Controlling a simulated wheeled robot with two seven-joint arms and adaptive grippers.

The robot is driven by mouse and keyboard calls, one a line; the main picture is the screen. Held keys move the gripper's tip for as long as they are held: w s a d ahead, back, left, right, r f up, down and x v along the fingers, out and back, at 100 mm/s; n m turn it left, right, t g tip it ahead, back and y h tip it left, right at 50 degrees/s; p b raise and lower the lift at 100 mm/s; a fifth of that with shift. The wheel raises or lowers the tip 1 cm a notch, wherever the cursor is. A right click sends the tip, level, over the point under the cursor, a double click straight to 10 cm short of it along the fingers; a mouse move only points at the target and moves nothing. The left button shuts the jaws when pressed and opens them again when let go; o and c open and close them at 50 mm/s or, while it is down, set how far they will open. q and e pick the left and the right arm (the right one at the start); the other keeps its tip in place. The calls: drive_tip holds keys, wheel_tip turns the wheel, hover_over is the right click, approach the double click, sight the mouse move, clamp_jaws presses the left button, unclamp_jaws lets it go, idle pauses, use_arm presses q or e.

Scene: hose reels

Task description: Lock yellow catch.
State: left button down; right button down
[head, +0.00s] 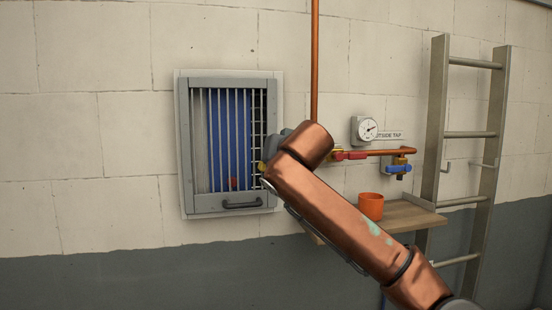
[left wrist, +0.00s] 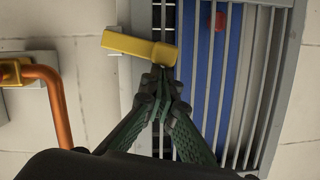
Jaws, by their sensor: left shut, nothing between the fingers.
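The yellow catch (left wrist: 135,45) is in the left wrist view. Its thicker end lies over the edge of the grey grille door, and its flat bar points left, slightly tilted, across the pale surround. My left gripper (left wrist: 165,82) is shut and empty, with its fingertips right at the thicker end; I cannot tell whether they touch. In the head view only a small yellow part of the catch (head: 262,167) shows at the right edge of the grille door (head: 187,150). My copper arm hides the rest of the catch and the fingertips. My right gripper is not in view.
Blue slats and a red knob (head: 232,183) show behind the bars; a dark handle (head: 242,204) is below. Right of the door are a copper pipe (head: 315,60), a gauge (head: 368,130), a blue-handled tap (head: 398,168), an orange cup (head: 371,206) on a wooden shelf, and a ladder (head: 436,110).

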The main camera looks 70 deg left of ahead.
use_arm(q)
drive_tip(key=d+r, duration=0.6)
drive_tip(key=d, duration=0.4)
drive_tip(key=shift+w+r, duration=0.1)
drive_tip(key=shift+w, duration=0.05)
drive_tip(key=shift+a, duration=0.15)
idle(0.4)
